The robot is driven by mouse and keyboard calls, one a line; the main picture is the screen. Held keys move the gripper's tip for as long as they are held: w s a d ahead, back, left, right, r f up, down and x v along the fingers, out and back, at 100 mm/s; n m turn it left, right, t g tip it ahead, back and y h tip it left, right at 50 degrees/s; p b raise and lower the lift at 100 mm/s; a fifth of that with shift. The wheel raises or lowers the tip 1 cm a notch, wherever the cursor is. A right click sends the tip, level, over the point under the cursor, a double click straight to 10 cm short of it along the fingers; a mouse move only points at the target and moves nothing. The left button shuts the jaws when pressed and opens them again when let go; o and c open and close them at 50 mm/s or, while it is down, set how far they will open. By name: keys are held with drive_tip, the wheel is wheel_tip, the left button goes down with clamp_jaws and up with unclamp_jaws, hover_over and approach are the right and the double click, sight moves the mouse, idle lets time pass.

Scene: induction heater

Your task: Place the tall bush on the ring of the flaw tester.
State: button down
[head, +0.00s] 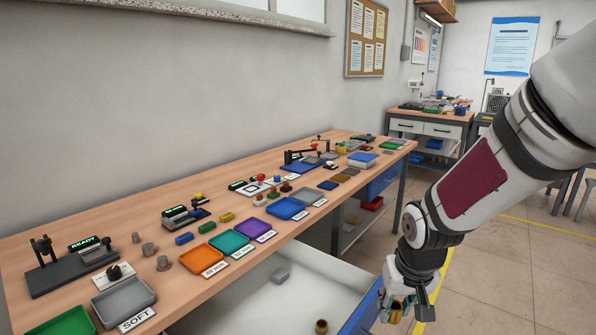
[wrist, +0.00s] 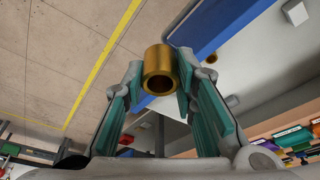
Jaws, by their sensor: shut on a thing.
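A brass-coloured hollow bush (wrist: 159,60) sits between the fingertips of my gripper (wrist: 161,78) in the wrist view, its open bore facing the camera. In the head view my gripper (head: 402,306) hangs at the lower right, beside the open drawer's blue front, and the bush is mostly hidden by the fingers. I cannot tell for sure which is the flaw tester, and no ring shows clearly.
The wooden bench (head: 60,222) carries coloured trays, including an orange one (head: 201,258), and several grey cylinders. Open floor (head: 500,270) lies to the right.

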drive_tip(key=r+p, duration=0.2)
drive_tip(key=p, duration=0.1)
drive_tip(key=w+r+p, duration=0.1)
drive_tip(key=r+p, duration=0.2)
drive_tip(key=p, duration=0.1)
drive_tip(key=r+p, duration=0.3)
drive_tip(key=p, duration=0.1)
drive_tip(key=shift+w+r, duration=0.2)
hover_over(395, 323)
drive_tip(key=s, duration=0.2)
drive_tip(key=x, duration=0.3)
drive_tip(key=s+x, duration=0.1)
drive_tip(key=x, duration=0.1)
drive_tip(key=shift+f, duration=0.5)
